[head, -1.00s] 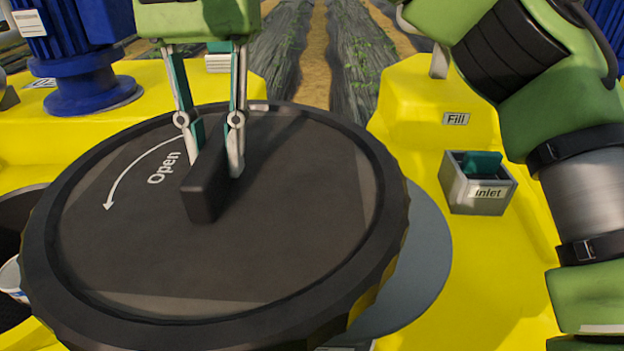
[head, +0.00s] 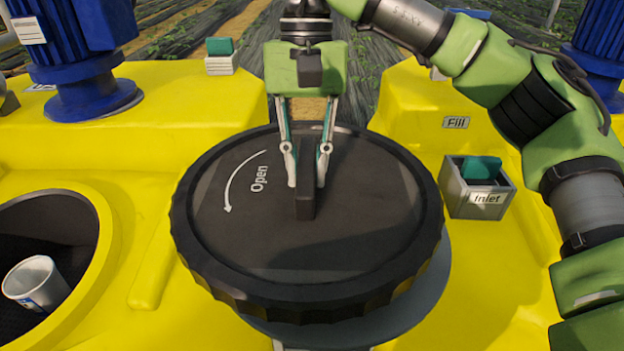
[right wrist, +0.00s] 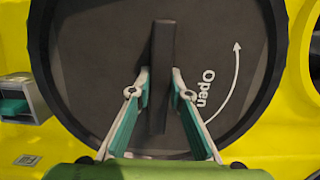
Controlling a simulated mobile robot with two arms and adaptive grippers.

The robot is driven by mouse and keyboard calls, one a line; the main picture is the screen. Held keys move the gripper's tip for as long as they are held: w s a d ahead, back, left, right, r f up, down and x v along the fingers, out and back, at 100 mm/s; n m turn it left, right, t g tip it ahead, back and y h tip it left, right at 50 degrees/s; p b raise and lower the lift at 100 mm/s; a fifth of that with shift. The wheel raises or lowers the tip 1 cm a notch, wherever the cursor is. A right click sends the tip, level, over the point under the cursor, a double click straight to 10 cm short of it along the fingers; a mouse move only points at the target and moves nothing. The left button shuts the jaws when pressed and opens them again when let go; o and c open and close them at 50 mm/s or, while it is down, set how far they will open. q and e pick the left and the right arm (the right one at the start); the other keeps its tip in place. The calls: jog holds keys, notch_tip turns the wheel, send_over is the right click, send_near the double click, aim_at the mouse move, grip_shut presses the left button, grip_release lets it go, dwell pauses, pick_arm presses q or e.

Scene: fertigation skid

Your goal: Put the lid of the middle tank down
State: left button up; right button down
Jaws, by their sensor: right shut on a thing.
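The black round lid (head: 370,220), with a ribbed rim, a bar handle and a white "Open" arrow, is level over a grey round surface (head: 436,290). The grey shows past the lid's right and front edges; whether they touch, I cannot tell. My right gripper (head: 306,180) is shut on the lid's bar handle (head: 306,206). The right wrist view shows the fingers (right wrist: 160,95) on both sides of the handle, above the lid (right wrist: 90,60). An open round tank mouth (head: 104,235) lies to the left, clear of the lid. My left gripper is not in view.
A white cup (head: 35,283) lies tilted inside the open mouth. A grey "Inlet" box (head: 478,197) with a teal piece stands right of the lid. Blue motors (head: 85,60) stand at the back. The yellow deck between mouth and lid is clear.

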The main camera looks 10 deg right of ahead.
jog(key=shift+w+d+f, duration=0.1)
jog(key=shift+d+f, duration=0.15)
jog(key=shift+d, duration=0.1)
jog(key=shift+w+d+f+p, duration=0.15)
jog(key=shift+f+p, duration=0.15)
jog(key=shift+f, duration=1.45)
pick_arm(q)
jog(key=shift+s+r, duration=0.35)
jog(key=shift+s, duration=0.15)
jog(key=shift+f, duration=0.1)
pick_arm(e)
jog(key=c, duration=1.9)
grip_release()
jog(key=shift+f, duration=0.15)
